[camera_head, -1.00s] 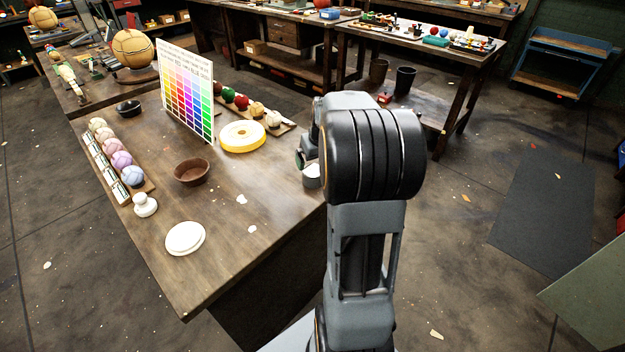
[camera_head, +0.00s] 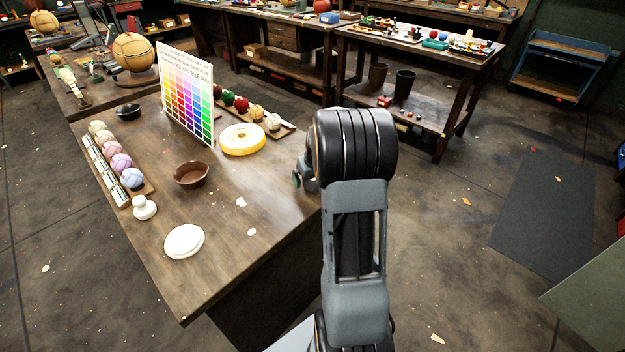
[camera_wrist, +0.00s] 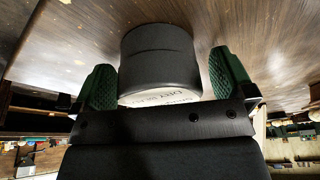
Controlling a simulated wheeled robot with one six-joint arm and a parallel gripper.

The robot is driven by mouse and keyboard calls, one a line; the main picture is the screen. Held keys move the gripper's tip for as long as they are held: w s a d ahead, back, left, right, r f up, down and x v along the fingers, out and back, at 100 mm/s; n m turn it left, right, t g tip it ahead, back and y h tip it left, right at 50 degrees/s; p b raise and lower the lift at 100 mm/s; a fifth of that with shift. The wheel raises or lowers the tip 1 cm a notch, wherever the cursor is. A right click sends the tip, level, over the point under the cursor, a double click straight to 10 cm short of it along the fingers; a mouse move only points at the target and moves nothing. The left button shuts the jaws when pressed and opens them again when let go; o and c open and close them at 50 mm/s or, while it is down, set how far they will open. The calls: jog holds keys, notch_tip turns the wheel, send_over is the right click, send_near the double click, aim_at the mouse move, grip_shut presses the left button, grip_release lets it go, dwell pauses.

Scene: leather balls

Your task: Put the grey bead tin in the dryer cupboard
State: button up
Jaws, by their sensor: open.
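The grey bead tin (camera_wrist: 158,45) is a dark grey cylinder with a pale lettered label; the wrist view shows it upside down against the wooden bench. My gripper (camera_wrist: 163,72) is open, with a green ribbed pad on each side of the tin. A narrow gap shows at each side, and the tin does not look gripped. I cannot make out a dryer cupboard in either view.
A blue shelf unit (camera_head: 562,65) stands at back right. Floor to the right is mostly clear.

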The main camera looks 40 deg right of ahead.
jog(key=shift+c, duration=0.4)
jog(key=c, duration=1)
jog(key=shift+c, duration=0.2)
jog(key=shift+r, duration=0.15)
